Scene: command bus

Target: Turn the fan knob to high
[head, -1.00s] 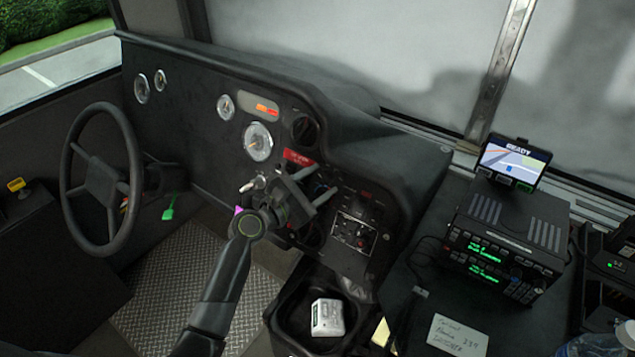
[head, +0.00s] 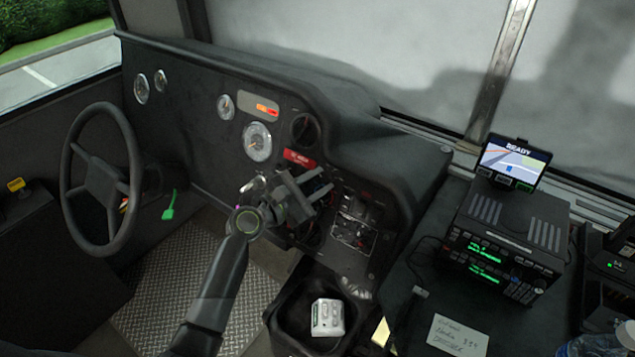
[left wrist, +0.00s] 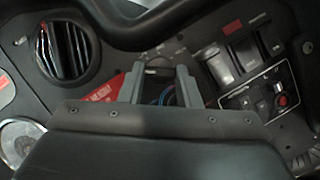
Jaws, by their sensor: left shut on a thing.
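My left gripper (head: 320,186) reaches to the black control panel right of the speedometer. Its two fingers (left wrist: 160,84) point at the panel in the left wrist view and are shut on the fan knob (left wrist: 160,72). Only a dark part of the knob shows between the fingers, with blue and red marks near it. Its pointer and setting are hidden. My right gripper is not in view.
A round air vent (left wrist: 66,48) and a red label (left wrist: 101,84) lie left of the fingers; rocker switches (left wrist: 246,56) lie right. A bin (head: 290,330) with a white box (head: 327,318) stands below. A radio unit (head: 507,240) with a screen (head: 512,163) is at the right.

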